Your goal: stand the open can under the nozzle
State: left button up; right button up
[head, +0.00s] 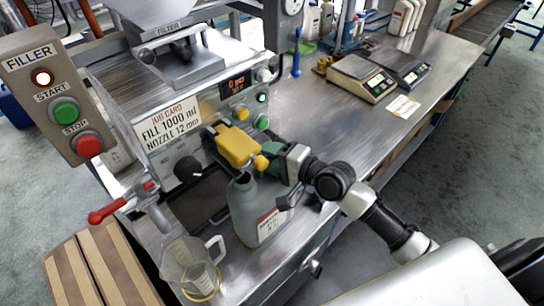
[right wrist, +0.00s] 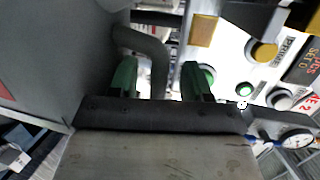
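The grey can (head: 248,212), with a white and red label, stands upright at the front of the steel bench; its open mouth faces up. In the head view its mouth appears just below the yellow filler head (head: 238,146); I cannot tell whether it is directly beneath it. The nozzle tip is hidden. My right gripper (head: 283,166) reaches in from the right at the can's upper side. In the right wrist view, its green fingers (right wrist: 160,82) are apart, with the can's curved handle (right wrist: 158,58) between them and gaps on both sides. My left gripper is not in view.
A clear measuring jug (head: 190,268) stands left of the can. A dark drip tray (head: 205,213) lies behind the can. A red lever (head: 108,211) sticks out at the left. Scales (head: 360,78) stand farther back; the bench between is mostly clear.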

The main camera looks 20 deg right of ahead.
jog(key=shift+s+d, duration=0.2)
jog(key=shift+s, duration=0.1)
jog(key=b+v, duration=0.2)
jog(key=v, duration=0.8)
